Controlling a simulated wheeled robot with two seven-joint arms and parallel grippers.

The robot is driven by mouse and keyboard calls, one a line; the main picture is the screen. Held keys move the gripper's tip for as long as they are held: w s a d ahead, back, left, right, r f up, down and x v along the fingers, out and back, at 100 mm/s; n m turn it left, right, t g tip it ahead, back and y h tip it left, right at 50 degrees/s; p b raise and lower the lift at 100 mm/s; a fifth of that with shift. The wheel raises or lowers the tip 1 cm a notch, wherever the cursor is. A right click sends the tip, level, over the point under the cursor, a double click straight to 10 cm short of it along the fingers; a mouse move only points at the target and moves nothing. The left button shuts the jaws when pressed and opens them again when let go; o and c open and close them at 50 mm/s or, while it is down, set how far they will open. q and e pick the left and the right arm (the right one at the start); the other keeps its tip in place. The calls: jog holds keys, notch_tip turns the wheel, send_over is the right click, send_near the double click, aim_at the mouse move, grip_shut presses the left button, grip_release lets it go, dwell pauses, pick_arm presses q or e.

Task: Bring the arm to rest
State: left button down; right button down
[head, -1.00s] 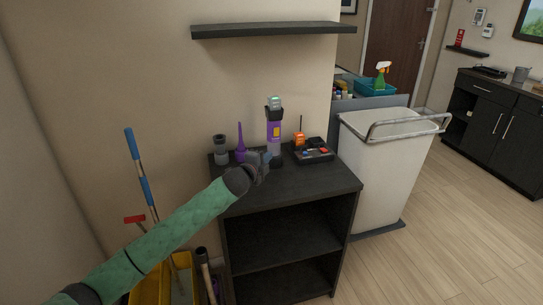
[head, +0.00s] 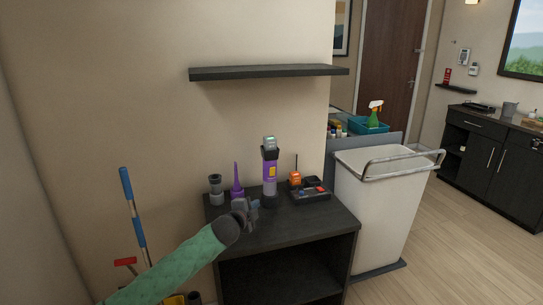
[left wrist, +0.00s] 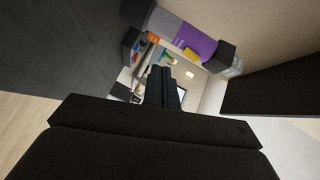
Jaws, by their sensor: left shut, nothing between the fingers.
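My left arm comes in from the lower left in the head view, its green sleeve ending in a dark wrist. My left gripper (head: 243,211) is over the front left part of the black cabinet top (head: 300,226). Its fingers are together and empty; they also show shut in the left wrist view (left wrist: 163,88). A purple and grey upright device (head: 270,172) stands behind and right of the gripper, apart from it in the head view. It also shows in the left wrist view (left wrist: 190,38). My right gripper is not in view.
A grey cylinder (head: 215,189) and a purple pointed bottle (head: 237,182) stand at the cabinet's back left. A black tray (head: 312,195) with small items is at the right. A shelf (head: 270,73) hangs above. A white bin cart (head: 375,210) stands to the right.

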pick_arm(q)
jog(key=s+a+r+n+g+y, duration=0.2)
jog(key=s+a+n+y, duration=0.35)
jog(key=n, duration=0.45)
jog(key=s+f+n+g, duration=0.2)
jog(key=s+f+g, duration=0.2)
jog(key=s+f, duration=1)
jog(key=s+a+f+n+g, duration=0.1)
jog(key=s+f+n+g, duration=0.2)
jog(key=s+f, duration=1.1)
jog(key=s+a+f+n+g, duration=0.1)
jog(key=s+f+g, duration=0.3)
jog(key=s+f, duration=1)
jog(key=s+n, duration=0.1)
jog(key=s, duration=1)
jog(key=shift+s+a+n+g, duration=0.25)
jog(key=shift+s+n+g, duration=0.05)
jog(key=shift+s+n, duration=0.1)
